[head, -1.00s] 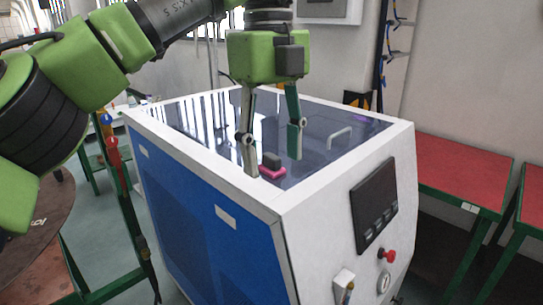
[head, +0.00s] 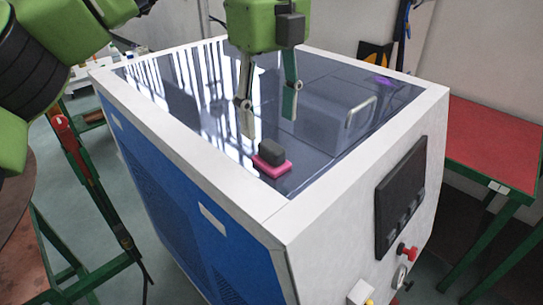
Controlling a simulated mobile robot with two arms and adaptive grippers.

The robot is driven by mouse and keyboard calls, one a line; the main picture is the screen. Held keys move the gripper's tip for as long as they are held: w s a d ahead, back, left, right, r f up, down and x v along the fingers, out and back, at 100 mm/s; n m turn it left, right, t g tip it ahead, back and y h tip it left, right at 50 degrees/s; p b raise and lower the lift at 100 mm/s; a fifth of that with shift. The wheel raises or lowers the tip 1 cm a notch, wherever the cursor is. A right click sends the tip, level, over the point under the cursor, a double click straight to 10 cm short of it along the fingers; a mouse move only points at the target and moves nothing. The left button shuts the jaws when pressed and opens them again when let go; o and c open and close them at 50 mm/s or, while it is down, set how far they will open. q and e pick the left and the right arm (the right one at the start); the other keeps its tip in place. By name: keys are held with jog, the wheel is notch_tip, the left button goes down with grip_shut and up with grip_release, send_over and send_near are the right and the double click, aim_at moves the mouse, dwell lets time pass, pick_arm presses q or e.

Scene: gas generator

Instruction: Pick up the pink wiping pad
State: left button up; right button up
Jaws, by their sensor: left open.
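The pink wiping pad (head: 273,164) lies on the dark glossy top of the generator (head: 322,155), near its front left corner. It has a dark grey block-shaped handle (head: 271,152) on top. My left gripper (head: 269,127) points down above the top, with its two fingers spread apart and nothing between them. In the picture the fingertips are just above and behind the pad, apart from it. My right gripper is not in view.
The generator has a raised white rim (head: 232,190) and a metal handle (head: 361,112) on its top. A red-topped green table (head: 495,150) stands at the right. A round brown table (head: 15,215) is at the left.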

aim_at(270, 144)
pick_arm(q)
jog(key=shift+w+f, duration=0.25)
jog(key=shift+f, duration=0.3)
jog(key=shift+w+f, duration=0.2)
jog(key=shift+f, duration=0.35)
jog(key=shift+s+f+p, duration=0.15)
jog(key=shift+f+p, duration=0.15)
jog(key=shift+f, duration=0.3)
jog(key=shift+s+f+p, duration=0.15)
jog(key=shift+f+p, duration=0.1)
jog(key=shift+f, duration=0.3)
notch_tip(270, 144, down, 2)
jog(key=shift+s+f, duration=0.1)
jog(key=shift+f, duration=0.45)
jog(key=shift+c, duration=0.8)
jog(key=c, duration=1)
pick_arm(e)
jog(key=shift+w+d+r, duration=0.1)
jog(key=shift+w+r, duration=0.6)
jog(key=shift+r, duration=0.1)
